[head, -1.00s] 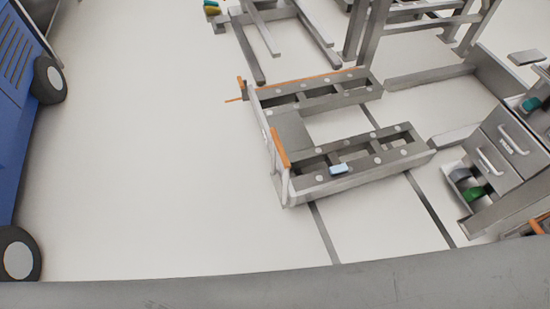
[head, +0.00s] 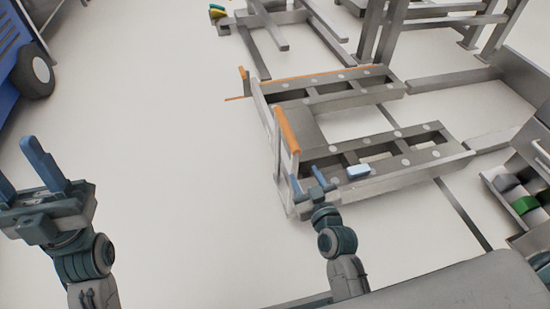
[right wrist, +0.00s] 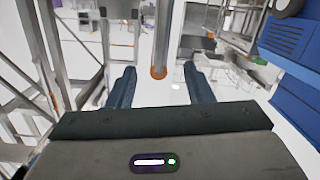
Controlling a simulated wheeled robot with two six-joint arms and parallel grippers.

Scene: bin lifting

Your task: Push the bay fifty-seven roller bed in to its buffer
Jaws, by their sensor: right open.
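The roller bed (head: 435,160) is a low grey frame with two long sides, several round rollers and an upright end frame at its left end. An orange grip bar (head: 287,130) tops that end frame. My right gripper (head: 305,172) is open at the near left corner of the bed, close to the end frame. In the right wrist view an orange-ended bar (right wrist: 158,72) appears between the spread fingers; contact cannot be told. My left gripper (head: 15,157) is open and empty over bare floor at the left.
Grey rails (head: 455,79) and dark floor strips run at the right. A steel rack (head: 440,20) stands behind, drawers (head: 530,195) at right, a blue wheeled unit (head: 22,55) at upper left. The left floor is clear.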

